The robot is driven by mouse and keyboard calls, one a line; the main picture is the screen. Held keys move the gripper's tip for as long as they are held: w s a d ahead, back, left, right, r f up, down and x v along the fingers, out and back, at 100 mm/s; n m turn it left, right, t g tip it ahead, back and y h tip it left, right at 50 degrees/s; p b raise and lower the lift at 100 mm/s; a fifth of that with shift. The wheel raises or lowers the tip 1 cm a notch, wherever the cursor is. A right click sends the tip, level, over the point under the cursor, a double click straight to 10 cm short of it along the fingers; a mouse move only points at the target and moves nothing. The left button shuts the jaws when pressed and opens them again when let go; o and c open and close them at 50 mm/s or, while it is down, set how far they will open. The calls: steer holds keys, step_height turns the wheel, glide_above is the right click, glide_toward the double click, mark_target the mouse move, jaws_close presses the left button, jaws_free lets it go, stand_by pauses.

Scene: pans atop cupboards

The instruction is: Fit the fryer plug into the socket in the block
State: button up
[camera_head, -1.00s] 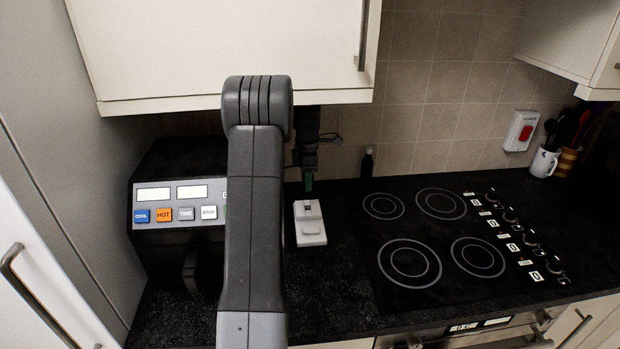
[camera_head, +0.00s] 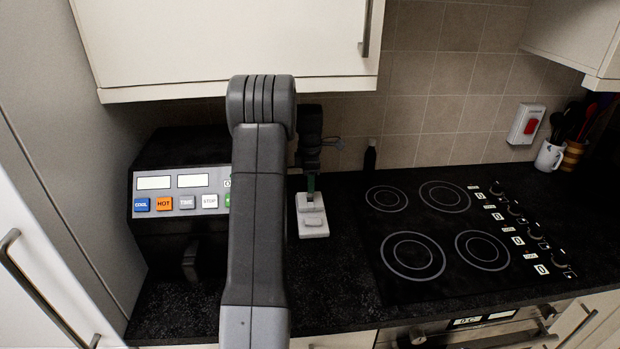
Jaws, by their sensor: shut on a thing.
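The fryer (camera_head: 180,205) is the black appliance at the left of the worktop, with coloured buttons and two small displays on its front. The white block (camera_head: 312,222) lies on the worktop to the right of my arm. My gripper (camera_head: 311,184) points down at the block's far end, shut on the fryer plug. The plug is too small and dark to make out clearly. The socket opening is hidden, so I cannot tell whether the plug is in it.
A wall cupboard (camera_head: 225,45) hangs close above and behind my arm. A black hob (camera_head: 430,235) lies to the right of the block. A dark bottle (camera_head: 370,157) stands by the tiled wall. A white mug (camera_head: 549,155) and a red-switched wall box (camera_head: 526,124) are farther right.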

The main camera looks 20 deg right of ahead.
steer(key=shift+f, duration=0.85)
steer(key=shift+f+b, duration=0.75)
steer(key=shift+f, duration=0.55)
stand_by(1.2)
steer(key=o, duration=1.1)
steer(key=shift+c, duration=0.2)
step_height(320, 180, up, 14)
steer(key=shift+f+b, duration=0.1)
steer(key=shift+b, duration=0.8)
